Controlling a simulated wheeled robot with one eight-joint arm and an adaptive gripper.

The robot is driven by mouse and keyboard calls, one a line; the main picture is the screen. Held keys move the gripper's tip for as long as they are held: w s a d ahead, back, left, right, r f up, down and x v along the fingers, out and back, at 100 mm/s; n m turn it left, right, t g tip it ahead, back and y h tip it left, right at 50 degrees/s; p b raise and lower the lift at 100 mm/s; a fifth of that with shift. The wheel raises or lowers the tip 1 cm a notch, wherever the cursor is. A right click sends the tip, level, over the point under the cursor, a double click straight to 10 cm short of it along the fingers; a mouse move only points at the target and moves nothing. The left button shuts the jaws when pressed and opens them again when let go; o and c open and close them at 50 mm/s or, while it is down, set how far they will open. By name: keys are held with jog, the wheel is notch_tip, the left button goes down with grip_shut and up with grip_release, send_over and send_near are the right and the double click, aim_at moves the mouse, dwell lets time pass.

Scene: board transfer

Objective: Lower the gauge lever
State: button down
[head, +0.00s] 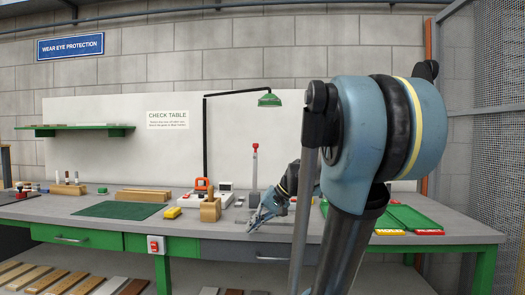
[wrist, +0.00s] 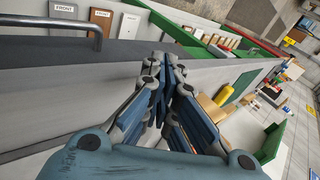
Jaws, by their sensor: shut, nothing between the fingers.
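The gauge lever (head: 254,168) looks like an upright grey bar with a red tip, standing on the workbench (head: 440,228) near the middle of the head view. My gripper (head: 252,226) is shut and empty, in front of the lever's lower part and apart from its red tip. Whether it touches the lever's base cannot be told. The wrist view shows the shut fingers (wrist: 167,62) pointing away over a grey surface; the lever cannot be made out there. My arm hides part of the bench to the right of the lever.
Left of the lever are a wooden block (head: 210,210), a yellow item (head: 172,213) and a green mat (head: 120,210). Green trays (head: 415,217) lie at the right. A green lamp (head: 269,99) hangs above the bench. The wrist view shows labelled boards (wrist: 100,18).

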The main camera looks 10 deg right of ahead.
jog(key=w+r+m+t+y, duration=0.2)
jog(key=w+r+y, duration=0.1)
jog(key=w+r, duration=0.65)
jog(key=w+d+r+m+t+y, duration=0.1)
jog(key=w+d+r+m+t, duration=0.1)
jog(key=w+d+r, duration=0.3)
jog(key=w+d+r+m+t, duration=0.2)
jog(key=w+d+r, duration=0.3)
jog(key=w, duration=0.7)
jog(key=w+d+r+m+t+y, duration=0.1)
jog(key=w+d+r+m+t, duration=0.1)
jog(key=w+d+r, duration=0.3)
jog(key=w+d, duration=0.2)
jog(key=w, duration=0.1)
jog(key=shift+w+r+t+y, duration=0.3)
jog(key=shift+w+r+t, duration=0.05)
jog(key=shift+t, duration=0.05)
jog(key=w+a, duration=0.2)
jog(key=a, duration=0.7)
jog(key=shift+w, duration=0.35)
